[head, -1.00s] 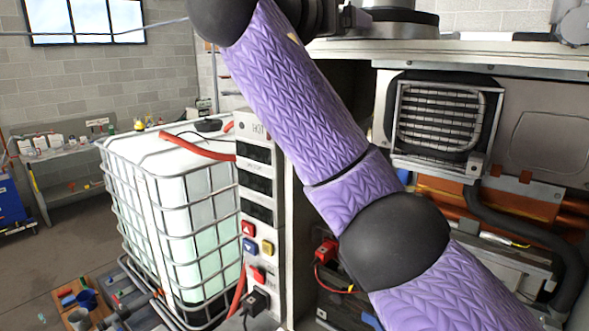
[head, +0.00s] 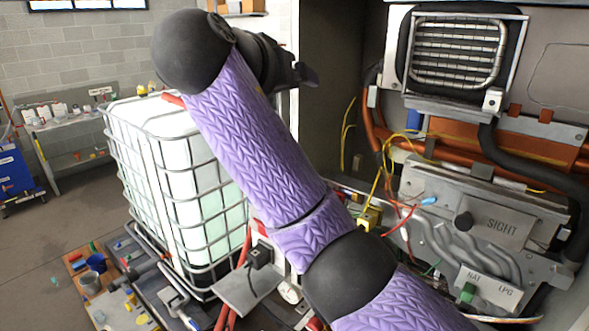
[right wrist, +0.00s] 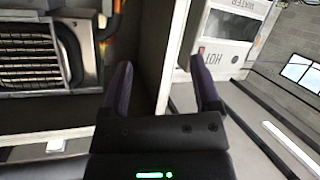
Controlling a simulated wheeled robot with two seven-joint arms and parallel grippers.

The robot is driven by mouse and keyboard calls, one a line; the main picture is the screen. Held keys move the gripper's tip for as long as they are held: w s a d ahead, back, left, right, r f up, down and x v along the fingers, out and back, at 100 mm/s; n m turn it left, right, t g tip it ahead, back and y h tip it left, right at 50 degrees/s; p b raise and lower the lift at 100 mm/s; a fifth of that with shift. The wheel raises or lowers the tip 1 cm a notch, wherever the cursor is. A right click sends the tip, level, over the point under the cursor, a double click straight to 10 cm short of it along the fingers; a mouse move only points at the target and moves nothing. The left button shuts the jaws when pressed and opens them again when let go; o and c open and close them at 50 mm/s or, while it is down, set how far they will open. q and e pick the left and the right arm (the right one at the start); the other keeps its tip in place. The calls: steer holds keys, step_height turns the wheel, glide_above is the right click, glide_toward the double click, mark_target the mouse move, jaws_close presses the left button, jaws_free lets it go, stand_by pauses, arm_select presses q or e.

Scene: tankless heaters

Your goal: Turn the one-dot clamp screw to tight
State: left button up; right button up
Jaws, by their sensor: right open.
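My right arm crosses the head view from the lower right to the upper left. Its gripper (head: 305,74) shows only in part at the top, in front of the grey cabinet's left wall. In the right wrist view the gripper (right wrist: 163,88) has its two dark fingers apart, with nothing between them. The open heater (head: 480,215) fills the right of the head view. I cannot make out the one-dot clamp screw in either view; my arm hides part of the lower heater. My left gripper is not in view.
A caged white tank (head: 165,175) stands left of the heater. A white HOT/WATER panel (right wrist: 225,40) is near the right finger.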

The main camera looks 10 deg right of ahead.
step_height(320, 180, down, 17)
steer(key=d+n+g+y, duration=0.1)
steer(key=n+y, duration=0.1)
steer(key=y, duration=0.1)
steer(key=shift+w+d+r+n+g, duration=0.2)
steer(key=shift+w+n+g, duration=0.1)
steer(key=shift+w+g, duration=0.1)
